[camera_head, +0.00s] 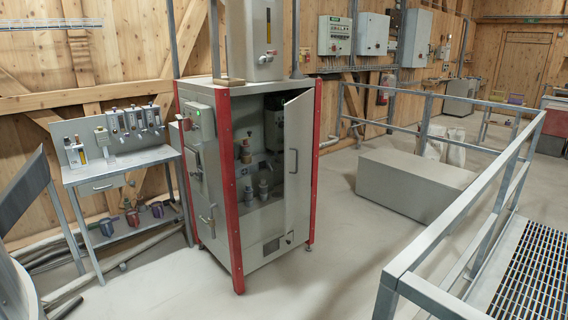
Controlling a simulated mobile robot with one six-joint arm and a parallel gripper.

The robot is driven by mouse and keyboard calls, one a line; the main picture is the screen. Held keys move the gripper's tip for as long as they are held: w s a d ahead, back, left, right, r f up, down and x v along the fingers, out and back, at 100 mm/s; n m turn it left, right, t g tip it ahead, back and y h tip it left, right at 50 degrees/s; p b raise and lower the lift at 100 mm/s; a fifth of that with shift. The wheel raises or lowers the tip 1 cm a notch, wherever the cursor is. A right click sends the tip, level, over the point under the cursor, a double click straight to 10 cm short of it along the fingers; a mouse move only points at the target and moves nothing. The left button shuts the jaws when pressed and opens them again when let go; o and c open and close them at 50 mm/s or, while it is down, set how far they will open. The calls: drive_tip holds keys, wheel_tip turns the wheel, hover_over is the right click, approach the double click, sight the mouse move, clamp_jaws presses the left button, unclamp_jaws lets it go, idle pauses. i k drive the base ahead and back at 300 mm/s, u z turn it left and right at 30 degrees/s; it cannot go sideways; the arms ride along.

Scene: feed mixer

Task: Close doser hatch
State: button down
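A grey metal cabinet (215,82) with red corner posts stands in the middle of the view and looks like the doser. Its hatch (302,130) is a tall grey door along the right red post. The hatch stands open, with its free edge swung outward and a small handle (293,160) near that edge. Through the opening, fittings (263,188) show on the inside, and part of the interior is hidden behind the door. My gripper is not in view.
A workbench (120,165) with instruments stands left of the cabinet, with hoses (60,285) on the floor beneath. A low grey block (405,185) and metal railings (460,220) stand to the right. The floor in front of the cabinet is clear.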

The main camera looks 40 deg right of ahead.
sight(298, 112)
drive_tip(key=u, duration=0.1)
drive_tip(key=i, duration=1.3)
drive_tip(key=u, duration=0.05)
